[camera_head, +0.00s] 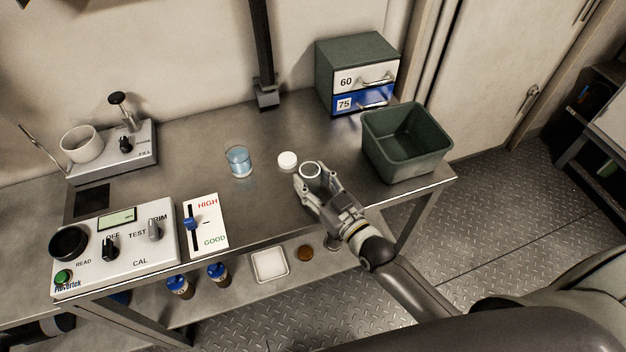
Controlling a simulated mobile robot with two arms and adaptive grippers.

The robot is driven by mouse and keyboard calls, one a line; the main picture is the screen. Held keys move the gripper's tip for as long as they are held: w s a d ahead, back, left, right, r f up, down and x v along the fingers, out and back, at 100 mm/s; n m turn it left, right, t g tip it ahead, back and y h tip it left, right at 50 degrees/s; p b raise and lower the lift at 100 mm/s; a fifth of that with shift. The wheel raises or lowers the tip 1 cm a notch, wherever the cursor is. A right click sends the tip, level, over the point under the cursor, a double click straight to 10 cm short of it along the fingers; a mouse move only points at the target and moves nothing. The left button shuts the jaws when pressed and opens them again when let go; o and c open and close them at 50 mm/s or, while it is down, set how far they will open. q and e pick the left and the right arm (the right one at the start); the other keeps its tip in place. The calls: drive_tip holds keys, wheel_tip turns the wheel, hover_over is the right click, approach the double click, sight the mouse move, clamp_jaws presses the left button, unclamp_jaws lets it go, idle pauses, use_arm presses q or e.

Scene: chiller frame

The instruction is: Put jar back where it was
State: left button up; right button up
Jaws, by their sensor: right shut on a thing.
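A small round jar (311,170) with a pale rim and an open top is between the fingers of my right gripper (309,184). The gripper is shut on it, over the front part of the metal table (215,200). The fingers hide much of the jar's side, and I cannot tell whether its base touches the table. A white round lid or cap (288,160) lies on the table just left of and behind the jar. My left gripper is not in view.
A glass of blue liquid (238,162) stands left of the lid. A green bin (422,165) and a drawer box (346,62) stand at the right. Control panels (130,262) fill the left. A lower shelf holds blue-capped bottles (180,287) and a white tray (269,278).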

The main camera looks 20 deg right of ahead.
drive_tip(key=shift+f, duration=0.1)
drive_tip(key=o, duration=1.1)
drive_tip(key=b+v, duration=0.1)
drive_tip(key=v, duration=1.1)
